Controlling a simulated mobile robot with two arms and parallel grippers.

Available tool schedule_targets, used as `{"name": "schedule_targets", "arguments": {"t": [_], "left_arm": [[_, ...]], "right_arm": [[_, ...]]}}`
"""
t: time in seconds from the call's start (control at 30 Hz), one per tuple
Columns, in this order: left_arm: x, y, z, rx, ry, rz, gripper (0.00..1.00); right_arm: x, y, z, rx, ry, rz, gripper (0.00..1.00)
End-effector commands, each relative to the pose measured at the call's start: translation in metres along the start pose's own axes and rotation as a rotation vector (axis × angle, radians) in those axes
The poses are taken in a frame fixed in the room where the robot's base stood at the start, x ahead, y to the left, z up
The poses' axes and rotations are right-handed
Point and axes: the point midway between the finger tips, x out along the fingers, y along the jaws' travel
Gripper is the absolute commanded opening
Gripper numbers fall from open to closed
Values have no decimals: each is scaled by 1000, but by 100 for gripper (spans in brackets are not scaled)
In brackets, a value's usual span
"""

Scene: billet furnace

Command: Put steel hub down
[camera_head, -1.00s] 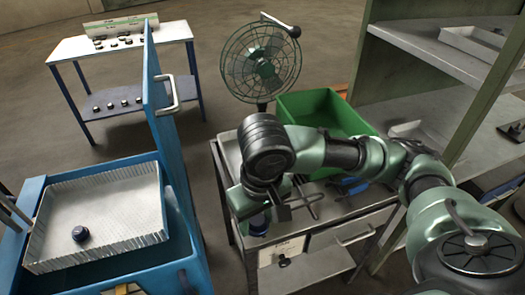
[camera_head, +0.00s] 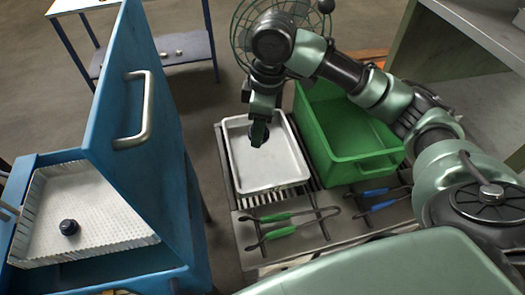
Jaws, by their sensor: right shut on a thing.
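My right gripper (camera_head: 261,124) reaches down over the white tray (camera_head: 239,180) on the grey table, pointing straight down. It is shut on a dark steel hub (camera_head: 258,133), which shows as a small dark piece at the fingertips. The hub is over the far half of the tray; I cannot tell whether it touches the tray floor. The rest of the tray is empty. Another dark hub (camera_head: 69,227) stands in the perforated tray (camera_head: 110,225) inside the blue box at the left. My left gripper is not in view.
A green crate (camera_head: 352,150) stands right beside the white tray. Green-handled tongs (camera_head: 275,217) and blue-handled tongs (camera_head: 375,192) lie on the table (camera_head: 240,240) in front. A raised blue lid (camera_head: 115,110) with a handle stands left. A fan (camera_head: 250,35) is behind my arm.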

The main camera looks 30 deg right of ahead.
Motion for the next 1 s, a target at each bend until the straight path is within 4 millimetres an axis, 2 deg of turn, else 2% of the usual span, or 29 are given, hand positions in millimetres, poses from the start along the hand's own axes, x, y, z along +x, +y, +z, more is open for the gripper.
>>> {"name": "schedule_targets", "arguments": {"t": [0.2,0.33,0.5,0.63,0.77,0.87,1.0], "left_arm": [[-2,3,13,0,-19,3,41],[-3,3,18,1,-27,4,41],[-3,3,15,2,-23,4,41],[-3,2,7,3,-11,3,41],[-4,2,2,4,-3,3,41],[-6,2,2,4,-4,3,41],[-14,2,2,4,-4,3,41]], "right_arm": [[-9,42,-8,-459,4,-56,0],[-13,63,-9,-742,3,-90,0],[-16,84,-8,-1053,1,-127,0],[-18,93,-8,-1209,0,-144,0],[-15,96,-6,-1285,-1,-155,0],[-2,97,-4,-1302,-2,-161,0],[31,96,1,-1302,-3,-164,0]]}}
